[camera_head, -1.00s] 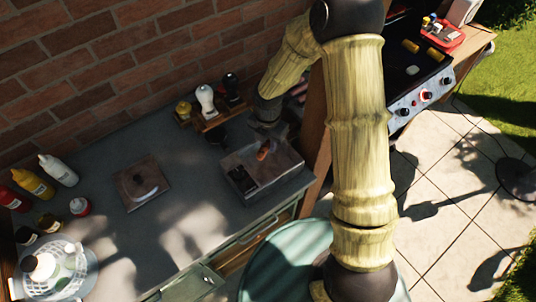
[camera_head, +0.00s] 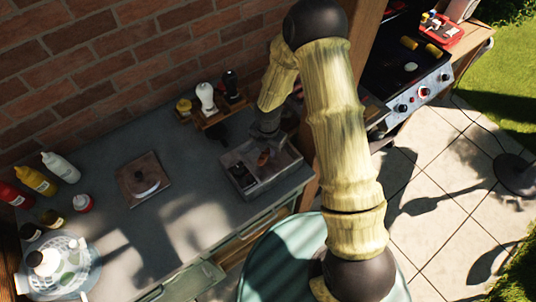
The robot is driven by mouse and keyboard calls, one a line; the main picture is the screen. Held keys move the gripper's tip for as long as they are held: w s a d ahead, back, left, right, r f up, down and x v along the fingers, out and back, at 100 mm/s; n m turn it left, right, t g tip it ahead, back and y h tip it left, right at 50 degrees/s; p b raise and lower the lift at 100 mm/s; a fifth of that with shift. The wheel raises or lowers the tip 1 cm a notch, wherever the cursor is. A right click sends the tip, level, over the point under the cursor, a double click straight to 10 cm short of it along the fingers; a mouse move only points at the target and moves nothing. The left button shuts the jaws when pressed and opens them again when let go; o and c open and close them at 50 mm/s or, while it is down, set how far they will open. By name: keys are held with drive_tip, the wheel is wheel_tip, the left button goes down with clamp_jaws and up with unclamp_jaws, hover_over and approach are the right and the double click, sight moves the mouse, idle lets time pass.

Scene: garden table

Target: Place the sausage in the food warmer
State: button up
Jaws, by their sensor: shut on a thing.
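The food warmer (camera_head: 284,170) is a grey rectangular tray unit at the right end of the counter. A small reddish-brown sausage (camera_head: 263,158) shows at the warmer, just below my gripper (camera_head: 266,146). My gripper is dark, points down over the warmer and is shut on the sausage. Its fingers are small and partly shadowed, so I cannot tell if the sausage touches the warmer's floor. A dark compartment (camera_head: 242,175) lies at the warmer's left side.
A wooden rack (camera_head: 222,113) with bottles stands behind the warmer. A board with a lidded dish (camera_head: 146,183), sauce bottles (camera_head: 35,180) and a white basket (camera_head: 66,272) are further left. A grill (camera_head: 404,72) stands at right. The middle counter is clear.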

sight(268, 161)
drive_tip(key=shift+f, duration=0.15)
drive_tip(key=shift+f+p, duration=0.65)
drive_tip(key=shift+f, duration=1.3)
drive_tip(key=shift+f, duration=0.2)
drive_tip(key=o, duration=1)
drive_tip(key=shift+r, duration=0.1)
wheel_tip(268, 161, up, 12)
drive_tip(key=b, duration=0.3)
drive_tip(key=shift+r, duration=0.15)
